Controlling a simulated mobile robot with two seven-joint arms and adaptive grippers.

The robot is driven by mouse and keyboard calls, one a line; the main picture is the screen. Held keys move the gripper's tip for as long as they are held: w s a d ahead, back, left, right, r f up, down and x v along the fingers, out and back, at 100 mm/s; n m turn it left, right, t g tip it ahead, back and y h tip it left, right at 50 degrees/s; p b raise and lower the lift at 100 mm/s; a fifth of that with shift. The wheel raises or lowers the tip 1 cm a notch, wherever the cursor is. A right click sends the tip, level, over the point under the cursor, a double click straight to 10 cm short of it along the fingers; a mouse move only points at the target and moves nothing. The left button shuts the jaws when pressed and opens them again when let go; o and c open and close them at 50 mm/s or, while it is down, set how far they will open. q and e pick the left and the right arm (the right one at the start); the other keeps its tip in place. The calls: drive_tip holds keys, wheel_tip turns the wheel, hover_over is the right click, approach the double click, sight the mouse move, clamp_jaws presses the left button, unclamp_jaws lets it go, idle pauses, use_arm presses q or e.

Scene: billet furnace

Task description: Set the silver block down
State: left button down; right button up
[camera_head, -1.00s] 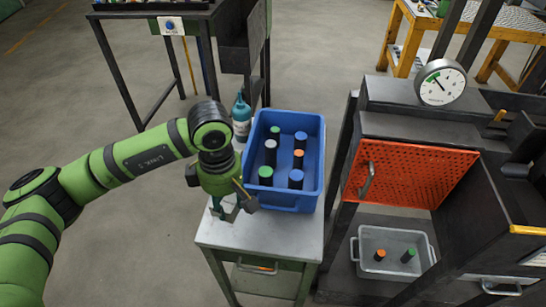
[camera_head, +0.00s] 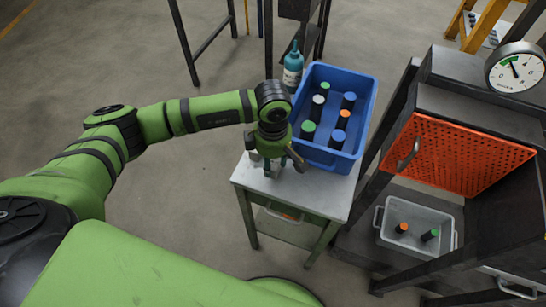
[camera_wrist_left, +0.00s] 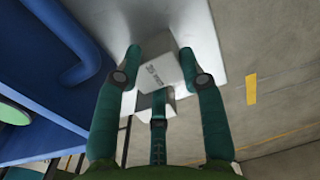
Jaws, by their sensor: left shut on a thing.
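The silver block (camera_wrist_left: 160,72) shows in the left wrist view as a pale grey box with dark lettering, between the fingertips of my left gripper (camera_wrist_left: 160,56). The gripper is shut on it. Behind the block is the pale top of a small metal table (camera_wrist_left: 190,20). In the head view my left gripper (camera_head: 274,168) points down over the table's near left part, beside the blue crate, and mostly hides the block. I cannot tell whether the block touches the tabletop. My right gripper is not in view.
The blue crate (camera_head: 368,105) holds several dark cylinders with coloured tops. A teal bottle (camera_head: 292,72) stands behind the gripper. A furnace stand with an orange mesh door (camera_head: 450,155) and a grey tray (camera_head: 452,240) is at right. The front right tabletop (camera_head: 325,195) is clear.

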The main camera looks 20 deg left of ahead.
use_arm(q)
drive_tip(key=shift+f, duration=0.1)
drive_tip(key=c, duration=1.1)
unclamp_jaws()
drive_tip(key=shift+b, duration=0.3)
drive_tip(key=shift+c, duration=0.2)
drive_tip(key=shift+o, duration=0.6)
